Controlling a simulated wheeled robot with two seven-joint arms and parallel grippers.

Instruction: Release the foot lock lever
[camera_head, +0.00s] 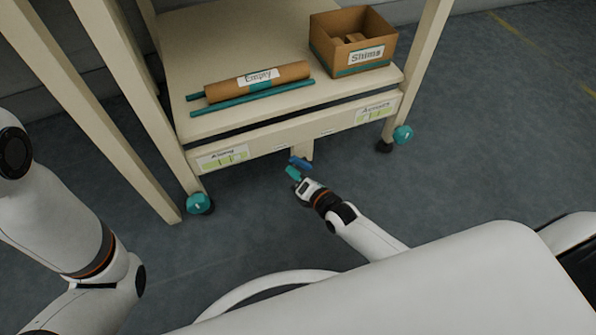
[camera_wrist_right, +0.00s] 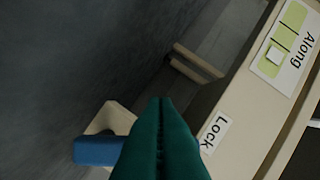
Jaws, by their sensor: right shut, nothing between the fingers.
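The foot lock lever (camera_head: 300,163) has a blue pad and sits at the foot of a beige post under the front of the cart's lower shelf. In the right wrist view its blue pad (camera_wrist_right: 96,151) shows at the lower left, beside a beige arm (camera_wrist_right: 108,119) and partly hidden by my fingers. My right gripper (camera_head: 293,173) has teal fingers, shut and empty, just in front of the pad. In the wrist view the fingers (camera_wrist_right: 161,102) are pressed together near the "Lock" label (camera_wrist_right: 213,133). I cannot tell whether they touch the lever. My left gripper is out of view.
The cart's lower shelf (camera_head: 235,50) holds a brown roll marked "Empty" (camera_head: 285,73), teal rods and a cardboard box (camera_head: 352,56). Teal casters stand at the front left (camera_head: 199,204) and right (camera_head: 403,135). The grey floor is clear to the right.

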